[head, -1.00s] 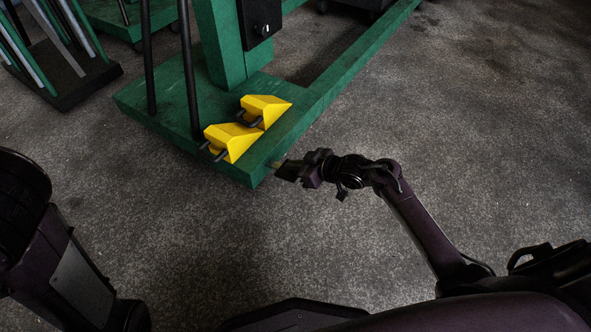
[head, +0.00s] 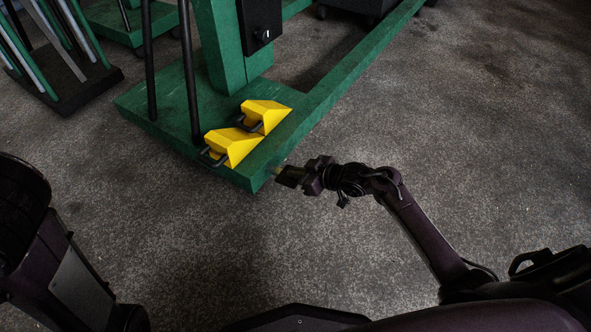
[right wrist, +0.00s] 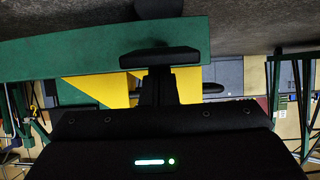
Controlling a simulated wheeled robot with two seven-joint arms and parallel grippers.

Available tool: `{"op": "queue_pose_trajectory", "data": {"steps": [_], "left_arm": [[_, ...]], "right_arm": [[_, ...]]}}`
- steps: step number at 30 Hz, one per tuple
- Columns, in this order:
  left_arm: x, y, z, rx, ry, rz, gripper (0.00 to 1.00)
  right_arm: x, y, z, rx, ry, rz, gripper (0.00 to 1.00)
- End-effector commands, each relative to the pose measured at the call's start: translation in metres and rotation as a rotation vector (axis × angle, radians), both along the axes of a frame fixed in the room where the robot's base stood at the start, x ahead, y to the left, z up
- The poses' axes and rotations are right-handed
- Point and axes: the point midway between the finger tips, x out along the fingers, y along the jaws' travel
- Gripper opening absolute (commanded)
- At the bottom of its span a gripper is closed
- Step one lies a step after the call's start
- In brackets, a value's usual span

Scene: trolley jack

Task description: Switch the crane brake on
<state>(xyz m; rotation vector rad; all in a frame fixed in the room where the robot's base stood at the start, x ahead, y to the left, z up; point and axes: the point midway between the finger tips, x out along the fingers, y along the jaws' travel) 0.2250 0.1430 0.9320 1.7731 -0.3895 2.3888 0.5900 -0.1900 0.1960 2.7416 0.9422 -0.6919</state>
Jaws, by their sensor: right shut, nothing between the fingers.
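The green crane (head: 215,45) stands at upper middle in the head view, with a flat green base. Two yellow wedge-shaped parts, a near one (head: 233,145) and a far one (head: 265,113), sit on the base near its right edge, with black loops at their left sides. I cannot tell which part is the brake. My right gripper (head: 281,174) is shut and empty, just right of the base's near corner. It also shows in the right wrist view (right wrist: 158,58), in front of green and yellow surfaces. My left gripper is out of view.
A black box (head: 260,22) with a small pale knob is on the crane column. Two black poles rise from the base. A long green leg (head: 350,60) runs to the upper right. A rack stands at upper left. The grey floor (head: 480,140) at right is clear.

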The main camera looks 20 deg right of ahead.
Motion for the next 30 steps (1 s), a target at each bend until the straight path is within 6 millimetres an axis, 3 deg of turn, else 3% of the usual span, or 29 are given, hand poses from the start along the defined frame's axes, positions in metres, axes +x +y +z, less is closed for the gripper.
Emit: {"op": "queue_pose_trajectory", "data": {"steps": [4,12,30], "left_arm": [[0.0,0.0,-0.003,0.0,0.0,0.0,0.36],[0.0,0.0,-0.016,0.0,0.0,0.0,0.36],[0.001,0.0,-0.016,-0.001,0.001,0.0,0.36]], "right_arm": [[-0.004,-0.002,-0.01,0.006,0.0,0.0,0.0],[-0.006,-0.005,-0.023,0.143,-0.178,-0.002,0.0],[-0.008,-0.006,-0.052,0.135,-0.172,0.0,0.0]]}}
